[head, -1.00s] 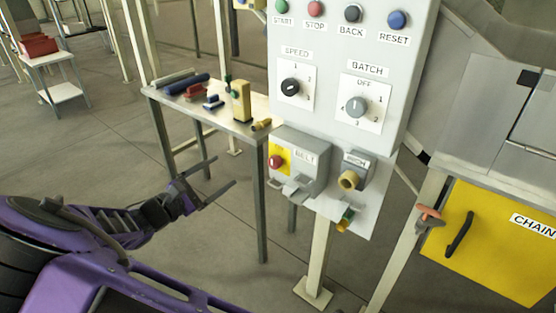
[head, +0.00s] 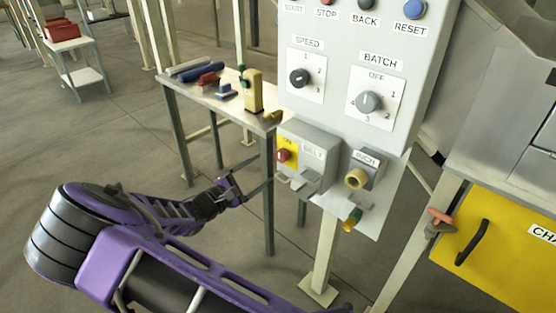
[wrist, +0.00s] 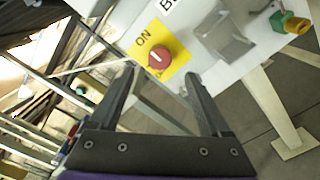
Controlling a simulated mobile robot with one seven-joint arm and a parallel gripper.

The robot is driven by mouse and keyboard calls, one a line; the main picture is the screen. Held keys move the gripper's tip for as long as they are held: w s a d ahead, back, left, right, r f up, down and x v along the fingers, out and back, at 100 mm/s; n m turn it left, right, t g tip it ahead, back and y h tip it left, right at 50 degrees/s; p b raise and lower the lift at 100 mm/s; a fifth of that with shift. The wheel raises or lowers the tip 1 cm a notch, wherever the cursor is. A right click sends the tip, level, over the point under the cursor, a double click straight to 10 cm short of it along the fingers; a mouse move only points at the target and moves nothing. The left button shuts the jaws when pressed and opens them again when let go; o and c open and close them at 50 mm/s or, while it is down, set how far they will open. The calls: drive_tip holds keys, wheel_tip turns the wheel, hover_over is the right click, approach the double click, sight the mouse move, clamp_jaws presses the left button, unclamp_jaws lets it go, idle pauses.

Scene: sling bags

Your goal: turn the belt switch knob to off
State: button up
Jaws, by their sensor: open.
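The belt switch knob (head: 284,155) is a round red knob on a yellow plate, on the BELT box (head: 312,150) low on the grey control panel. In the wrist view the red knob (wrist: 160,57) sits on the yellow plate marked ON, with a pale line on its face. My gripper (head: 262,172) is open and empty, just left of the BELT box in the head view. In the wrist view its two fingers (wrist: 160,78) point toward the knob, which lies beyond and between their tips. I see no contact with the knob.
A grey hasp-like bracket (wrist: 226,42) juts out beside the knob. The INCH fitting (head: 357,178) and a green-and-brass fitting (head: 352,217) are to the right. A table (head: 215,105) with small items stands behind on the left. A panel post (head: 322,255) stands below.

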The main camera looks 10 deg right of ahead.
sight(279, 157)
drive_tip(key=x, duration=0.8)
drive_tip(key=shift+b, duration=0.3)
drive_tip(key=shift+c, duration=0.3)
clamp_jaws()
